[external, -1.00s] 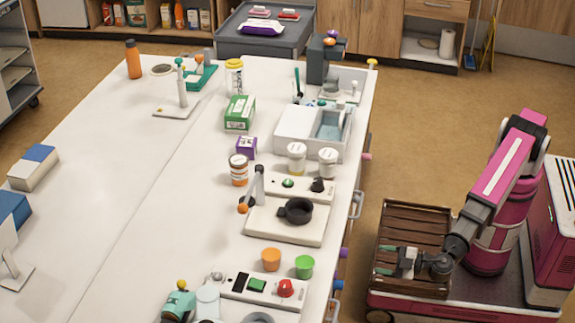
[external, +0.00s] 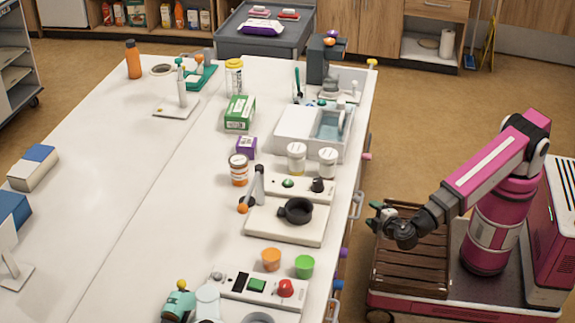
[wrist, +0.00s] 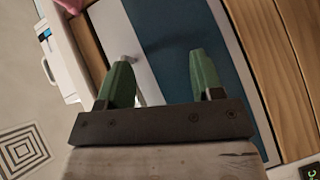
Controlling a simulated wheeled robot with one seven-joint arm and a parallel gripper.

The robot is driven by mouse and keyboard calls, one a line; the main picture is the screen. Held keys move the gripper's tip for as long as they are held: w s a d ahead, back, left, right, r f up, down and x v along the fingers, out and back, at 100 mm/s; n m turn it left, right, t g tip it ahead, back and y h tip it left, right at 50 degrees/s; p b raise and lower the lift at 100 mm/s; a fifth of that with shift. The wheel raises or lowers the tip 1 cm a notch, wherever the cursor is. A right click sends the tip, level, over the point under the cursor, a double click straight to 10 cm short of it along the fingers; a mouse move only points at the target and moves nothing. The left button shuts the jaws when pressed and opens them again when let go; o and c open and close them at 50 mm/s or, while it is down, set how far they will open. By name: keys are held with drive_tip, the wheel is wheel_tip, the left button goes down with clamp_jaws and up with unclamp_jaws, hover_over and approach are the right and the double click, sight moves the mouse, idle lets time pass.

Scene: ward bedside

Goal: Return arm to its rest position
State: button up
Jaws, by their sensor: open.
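My pink arm (external: 487,172) reaches from its column on the right toward the left. My gripper (external: 376,212) is at the end of it, above the far left corner of the slatted brown crate on my base, and beside the long white table's right edge. In the wrist view my gripper (wrist: 163,75) shows two green fingers standing wide apart with nothing between them.
The brown crate (external: 412,262) looks empty. The white table (external: 120,200) is at the left, with coloured knobs and handles along its near side. A wrist-view blue panel (wrist: 185,35) lies beyond the fingers, with wood panels (wrist: 255,50) beside it.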

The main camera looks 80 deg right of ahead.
drive_tip(key=w+d+f+m+g+y, duration=0.1)
drive_tip(key=d+f+m+g+y, duration=0.2)
drive_tip(key=d, duration=1.1)
drive_tip(key=w+d+f+m+g+y, duration=0.1)
drive_tip(key=d+f+m+g+y, duration=0.2)
drive_tip(key=d+f+g+y, duration=0.4)
drive_tip(key=d+f+y, duration=0.1)
drive_tip(key=d+f, duration=0.2)
drive_tip(key=d, duration=0.5)
drive_tip(key=shift+g, duration=0.4)
